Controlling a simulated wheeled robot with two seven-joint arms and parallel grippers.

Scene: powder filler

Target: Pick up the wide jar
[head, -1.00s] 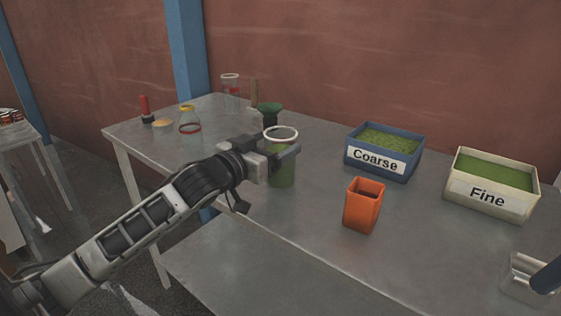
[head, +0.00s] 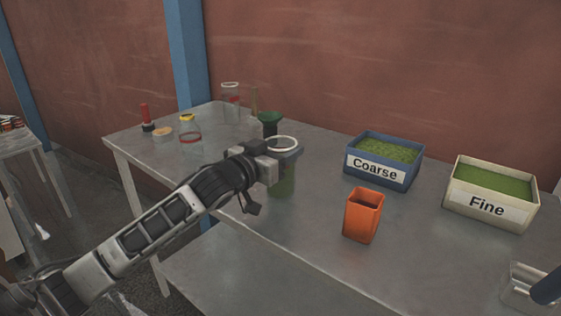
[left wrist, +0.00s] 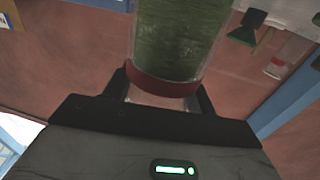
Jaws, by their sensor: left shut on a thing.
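The wide jar (head: 283,184) is clear with a white rim and green powder inside. It stands upright near the table's middle, and its base seems to be on the tabletop. My left gripper (head: 283,160) is shut on it just below the rim, coming from the left. In the left wrist view the jar (left wrist: 178,35) shows green contents and a red band, with a dark finger of the gripper (left wrist: 160,88) on each side. Part of the jar's upper side is hidden by the fingers in the head view. My right gripper is not in view.
An orange cup (head: 363,216), a blue Coarse bin (head: 377,173) and a cream Fine bin (head: 490,207) stand to the right. A green funnel (head: 269,118) stands close behind the jar. Smaller jars and a red-handled tool (head: 146,115) are at the back left. A metal scoop (head: 523,288) lies front right.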

